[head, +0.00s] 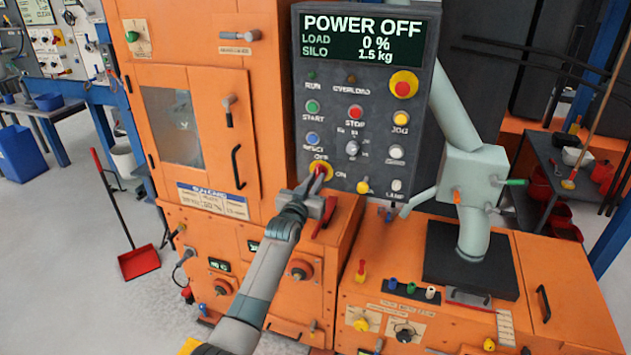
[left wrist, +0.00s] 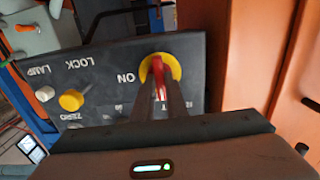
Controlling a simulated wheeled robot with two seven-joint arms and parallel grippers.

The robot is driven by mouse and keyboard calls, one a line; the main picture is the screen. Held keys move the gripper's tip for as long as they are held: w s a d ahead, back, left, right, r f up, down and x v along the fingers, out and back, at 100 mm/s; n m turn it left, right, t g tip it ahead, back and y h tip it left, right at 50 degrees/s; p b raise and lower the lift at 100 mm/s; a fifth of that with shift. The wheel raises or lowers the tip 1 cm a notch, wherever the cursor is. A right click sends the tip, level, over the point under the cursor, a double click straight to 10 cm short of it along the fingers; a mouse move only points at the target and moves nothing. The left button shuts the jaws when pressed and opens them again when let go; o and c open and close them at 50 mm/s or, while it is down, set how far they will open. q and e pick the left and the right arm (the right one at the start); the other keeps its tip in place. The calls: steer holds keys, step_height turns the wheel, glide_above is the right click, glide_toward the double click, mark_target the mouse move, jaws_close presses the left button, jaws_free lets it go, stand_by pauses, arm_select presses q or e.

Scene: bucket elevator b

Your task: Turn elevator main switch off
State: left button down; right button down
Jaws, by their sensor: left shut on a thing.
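The main switch (head: 321,171) is a red handle on a yellow round plate, low on the grey control panel (head: 300,92). OFF and ON are lettered around it. My left gripper (head: 314,187) is at the switch, shut on the red handle. In the left wrist view the two fingers (left wrist: 161,100) close around the red handle, with the yellow plate (left wrist: 174,66) behind it. The panel display (head: 363,38) reads POWER OFF, load 0 % and silo 1.5 kg. The fingers partly hide the handle. My right gripper is not in view.
A red emergency button (head: 403,85), START (head: 313,107) and STOP (head: 355,113) buttons and a yellow LOCK knob (head: 363,187) are on the same panel. The orange cabinet (head: 190,85) stands left of it. A pale green pipe (head: 472,190) stands at right.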

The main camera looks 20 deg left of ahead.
arm_select(q)
steer(key=shift+f, duration=0.1)
steer(key=c, duration=1.8)
jaws_free()
steer(key=shift+o, duration=0.2)
steer(key=shift+s, duration=0.1)
steer(key=s+b, duration=0.3)
steer(key=s, duration=1.4)
steer(key=shift+s+a+b, duration=0.15)
steer(key=shift+a+b, duration=0.15)
steer(key=shift+b, duration=0.05)
